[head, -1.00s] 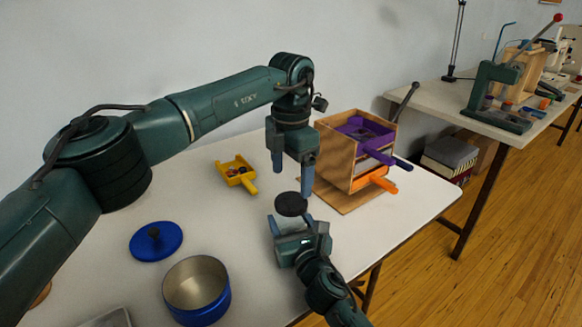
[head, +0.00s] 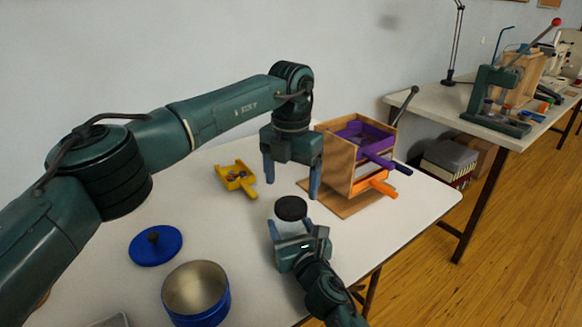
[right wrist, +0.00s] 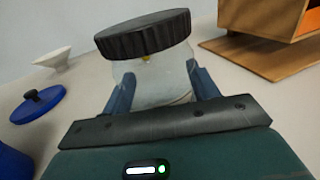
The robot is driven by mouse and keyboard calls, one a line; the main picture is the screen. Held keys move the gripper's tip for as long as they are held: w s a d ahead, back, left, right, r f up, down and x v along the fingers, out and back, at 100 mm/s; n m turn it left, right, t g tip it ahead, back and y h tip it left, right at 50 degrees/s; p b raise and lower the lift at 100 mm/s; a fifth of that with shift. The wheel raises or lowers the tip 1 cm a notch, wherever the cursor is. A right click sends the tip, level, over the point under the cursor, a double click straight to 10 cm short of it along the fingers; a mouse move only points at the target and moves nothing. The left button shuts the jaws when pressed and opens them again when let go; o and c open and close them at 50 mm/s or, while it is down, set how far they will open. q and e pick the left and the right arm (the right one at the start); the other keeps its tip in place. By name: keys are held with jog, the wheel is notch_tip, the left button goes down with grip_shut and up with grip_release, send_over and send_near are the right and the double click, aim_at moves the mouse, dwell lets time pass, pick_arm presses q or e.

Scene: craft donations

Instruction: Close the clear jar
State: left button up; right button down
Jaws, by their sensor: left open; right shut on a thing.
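The clear jar (head: 290,229) stands upright between the fingers of my right gripper (head: 291,225), which is shut on its body. The black ribbed lid (head: 291,208) sits on top of the jar's mouth. In the right wrist view the lid (right wrist: 145,36) covers the top of the jar (right wrist: 152,84) and overhangs its left side a little; I cannot tell whether it is fully screwed down. My left gripper (head: 291,188) is open and empty, pointing down above the lid, with its fingers spread wide and apart from it.
A yellow scoop (head: 236,177) with small things in it lies behind. A wooden box (head: 338,165) with purple and orange drawers stands on a board at right. A blue lid (head: 155,247) and an open blue tin (head: 196,290) are at left. The table's front edge is close to my right gripper.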

aim_at(291, 206)
pick_arm(q)
jog(key=shift+f, duration=2.6)
jog(key=shift+c, duration=0.2)
jog(key=c, duration=1)
jog(key=o, duration=1.2)
jog(key=shift+r, duration=0.15)
notch_tip(291, 206, up, 12)
pick_arm(e)
jog(key=shift+c, duration=1.6)
grip_release()
